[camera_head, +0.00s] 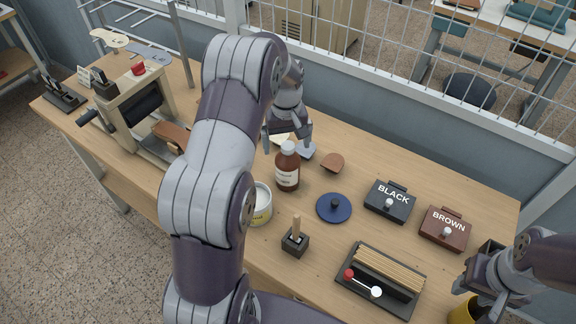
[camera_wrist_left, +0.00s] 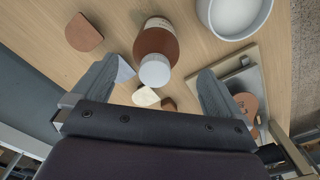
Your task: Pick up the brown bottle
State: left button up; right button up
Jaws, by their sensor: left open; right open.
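The brown bottle (camera_head: 287,168) has a white cap and a pale label and stands upright on the wooden table, right of my left arm. In the left wrist view the bottle (camera_wrist_left: 156,45) is seen from above, cap towards me, between and just beyond the finger tips. My left gripper (camera_head: 288,140) is open and empty, behind the bottle in the head view; its two fingers also show in the left wrist view (camera_wrist_left: 157,85). I see no contact with the bottle. My right gripper (camera_head: 478,305) is at the lower right, by a yellow cup (camera_head: 462,313); its fingers are partly hidden.
A white-filled tub (camera_head: 261,205) stands close to the bottle. Nearby are a blue disc (camera_head: 334,208), a brown leather piece (camera_head: 333,162) and a dark block with a wooden handle (camera_head: 295,241). Black (camera_head: 390,201) and brown (camera_head: 444,229) boxes stand right. A press (camera_head: 135,108) stands left.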

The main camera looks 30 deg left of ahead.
aim_at(288, 155)
pick_arm(q)
jog(key=f+p, duration=0.1)
jog(key=f, duration=0.3)
jog(key=w+f+p, duration=0.1)
jog(key=f, duration=0.1)
jog(key=shift+p, duration=0.35)
jog(key=shift+s+f, duration=0.1)
jog(key=shift+a, duration=0.1)
jog(key=shift+s, duration=0.1)
jog(key=c, duration=1.4)
grip_shut()
jog(key=shift+r, duration=0.2)
